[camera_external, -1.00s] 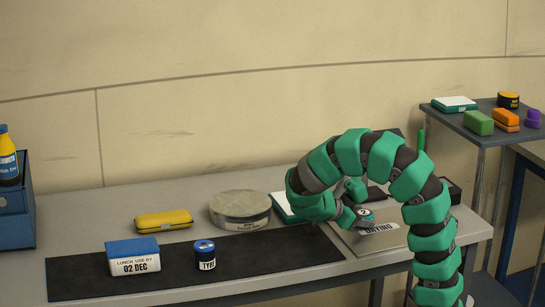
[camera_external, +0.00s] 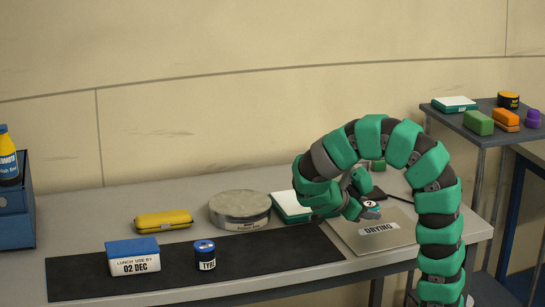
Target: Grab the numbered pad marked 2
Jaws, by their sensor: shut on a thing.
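A small dark pad marked 2 (camera_external: 370,204) is in my gripper (camera_external: 366,205), whose jaws are shut on it. The gripper is over the grey plate labelled DRYING (camera_external: 350,234), at the right part of the bench. The white 2 on the pad faces the camera. Much of the pad is covered by the jaws, and I cannot tell how far it is above the plate.
A teal and white box (camera_external: 288,207) and a round grey tin (camera_external: 240,208) stand left of my arm. A yellow case (camera_external: 163,220), a lunch box (camera_external: 133,257) and a blue-lidded jar (camera_external: 204,256) are further left. A side table (camera_external: 455,119) holds several items.

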